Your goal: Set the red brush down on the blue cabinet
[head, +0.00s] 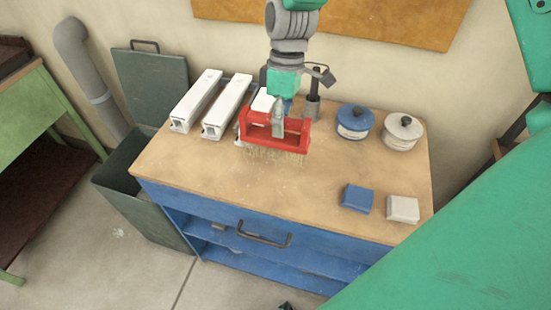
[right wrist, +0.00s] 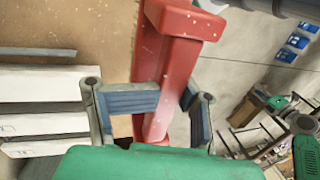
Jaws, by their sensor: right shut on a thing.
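The red brush (head: 290,128), with pale bristles pointing down, is over the wooden top of the blue cabinet (head: 190,171). I cannot tell whether the bristles touch the top. My right gripper (head: 278,122) comes down from above and is shut on the brush's handle bar. In the right wrist view, the red brush (right wrist: 166,75) lies between the two grey-blue finger pads of the right gripper (right wrist: 172,108). My left gripper does not show.
White profiles (head: 197,98) lie left and behind the brush. A blue pot (head: 354,121), a light pot (head: 402,132) and a dark tool holder (head: 312,105) stand behind right. A blue block (head: 357,198) and a white block (head: 403,208) lie front right. The front-middle top is clear.

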